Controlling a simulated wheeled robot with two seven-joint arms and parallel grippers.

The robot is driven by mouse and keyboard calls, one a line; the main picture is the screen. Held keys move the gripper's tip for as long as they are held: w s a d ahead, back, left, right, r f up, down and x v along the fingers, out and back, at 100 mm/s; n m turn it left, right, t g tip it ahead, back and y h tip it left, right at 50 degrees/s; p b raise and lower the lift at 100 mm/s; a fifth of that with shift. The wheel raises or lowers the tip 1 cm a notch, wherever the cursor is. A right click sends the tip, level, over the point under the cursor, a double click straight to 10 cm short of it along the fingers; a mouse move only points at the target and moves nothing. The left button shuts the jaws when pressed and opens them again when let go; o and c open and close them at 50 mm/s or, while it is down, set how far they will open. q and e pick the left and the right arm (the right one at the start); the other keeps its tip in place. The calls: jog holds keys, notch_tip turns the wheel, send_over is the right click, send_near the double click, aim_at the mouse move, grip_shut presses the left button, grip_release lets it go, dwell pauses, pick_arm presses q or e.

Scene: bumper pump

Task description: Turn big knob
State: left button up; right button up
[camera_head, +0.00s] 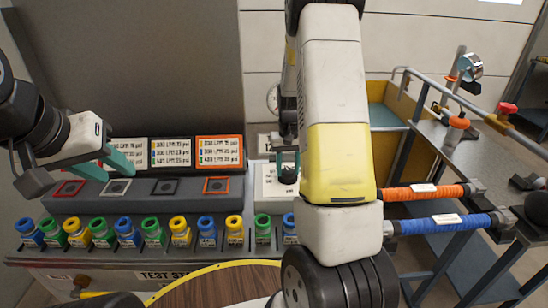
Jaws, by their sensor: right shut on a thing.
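A black knob (289,177) stands on a white labelled panel (268,184), right of the middle of the console. My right gripper (286,163) reaches down to it with teal fingers and is shut on the knob. My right arm, with its yellow band, covers the area just right of the knob. My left gripper (104,165) is open and empty, with its teal fingers apart above the left part of the console.
A row of green, blue and yellow capped fittings (153,231) lines the console front. Label cards (219,152) stand behind the coloured square frames. Orange (425,192) and blue (441,224) hoses lie at right, near a grey bench (468,155). A round wooden surface (215,285) is in front.

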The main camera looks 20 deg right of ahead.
aim_at(288, 170)
jog(key=shift+m, duration=1.5)
jog(key=o, duration=1.3)
jog(key=shift+o, duration=0.2)
notch_tip(288, 170, up, 8)
jog(key=shift+f, duration=0.25)
jog(key=shift+r, duration=0.2)
